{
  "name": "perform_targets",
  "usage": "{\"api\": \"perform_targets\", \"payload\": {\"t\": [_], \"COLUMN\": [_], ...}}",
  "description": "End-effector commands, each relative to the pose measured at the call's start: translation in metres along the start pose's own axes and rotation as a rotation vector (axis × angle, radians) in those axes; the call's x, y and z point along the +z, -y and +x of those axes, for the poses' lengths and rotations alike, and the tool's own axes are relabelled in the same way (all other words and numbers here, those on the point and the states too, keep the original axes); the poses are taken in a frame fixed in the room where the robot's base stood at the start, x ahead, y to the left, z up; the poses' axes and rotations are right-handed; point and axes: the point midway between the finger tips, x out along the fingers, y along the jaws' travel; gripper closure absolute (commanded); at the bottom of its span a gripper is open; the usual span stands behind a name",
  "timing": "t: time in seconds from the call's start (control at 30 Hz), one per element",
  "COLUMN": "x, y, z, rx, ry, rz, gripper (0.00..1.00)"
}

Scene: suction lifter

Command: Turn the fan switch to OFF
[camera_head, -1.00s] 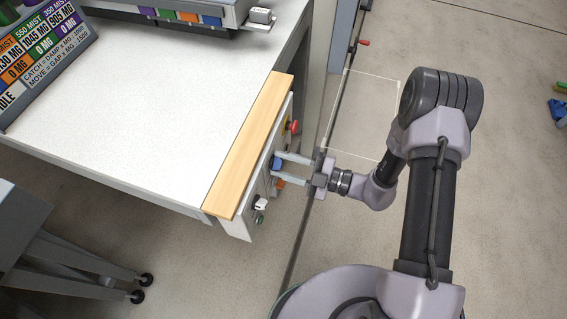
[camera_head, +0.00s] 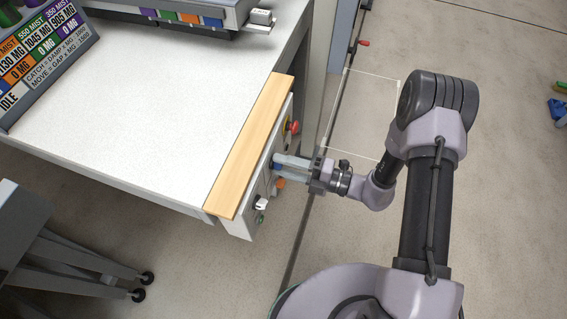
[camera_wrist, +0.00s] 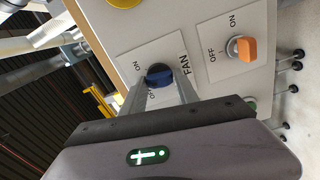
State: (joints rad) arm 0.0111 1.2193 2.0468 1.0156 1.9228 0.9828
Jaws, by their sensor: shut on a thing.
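The fan switch (camera_wrist: 158,72) is a dark blue knob on a light plate marked FAN, with ON and OFF labels beside it, in the wrist view. The plate is on the panel along the table's edge. My gripper (camera_head: 281,164) reaches that panel from the right in the head view. In the wrist view its two fingers lie on either side of the blue knob and are shut on it. The fingers hide part of the plate and one label. I cannot tell exactly which label the knob points to.
An orange switch (camera_wrist: 243,49) with ON and OFF labels sits beside the fan switch. A red button (camera_head: 294,127) and a white knob (camera_head: 261,203) are on the same panel. A wooden strip (camera_head: 250,145) tops the panel. The white table (camera_head: 180,110) is largely clear.

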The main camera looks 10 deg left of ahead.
Motion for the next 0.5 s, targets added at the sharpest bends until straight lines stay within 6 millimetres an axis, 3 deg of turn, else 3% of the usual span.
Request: {"api": "perform_targets", "payload": {"t": [0.5], "x": [0.0005], "y": [0.0018], "z": [-0.0001], "rx": [0.0], "ry": [0.0], "rz": [-0.483], "gripper": [1.0]}}
